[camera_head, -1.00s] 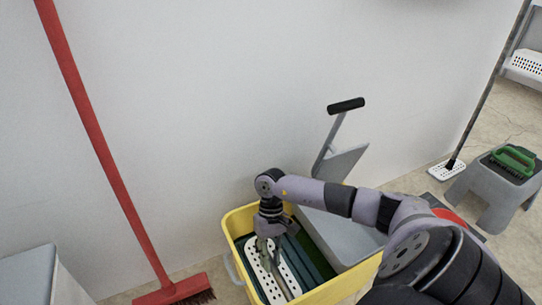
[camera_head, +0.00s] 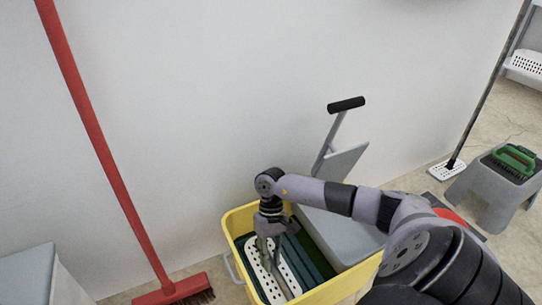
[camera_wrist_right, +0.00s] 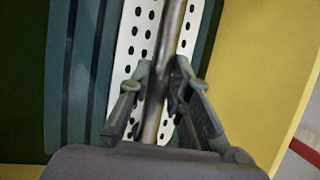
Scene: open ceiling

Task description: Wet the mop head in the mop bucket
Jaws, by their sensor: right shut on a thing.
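The yellow mop bucket (camera_head: 229,224) stands on the floor by the wall, with a grey wringer (camera_head: 340,235) and black-gripped lever on its right. The mop head (camera_head: 257,270), a white perforated plate with blue-green strips along its sides, is down inside the bucket. It also shows in the right wrist view (camera_wrist_right: 130,40). My right gripper (camera_head: 268,243) is over the bucket, shut on the metal mop handle (camera_wrist_right: 173,22) just above the head. The handle runs between the fingers (camera_wrist_right: 158,78). The water level cannot be made out. My left gripper is not in view.
A red broom (camera_head: 100,145) leans on the wall at left, near a grey box (camera_head: 28,275). At right are a grey stool (camera_head: 490,190) with a green brush (camera_head: 513,160), and another mop with a white head (camera_head: 447,170).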

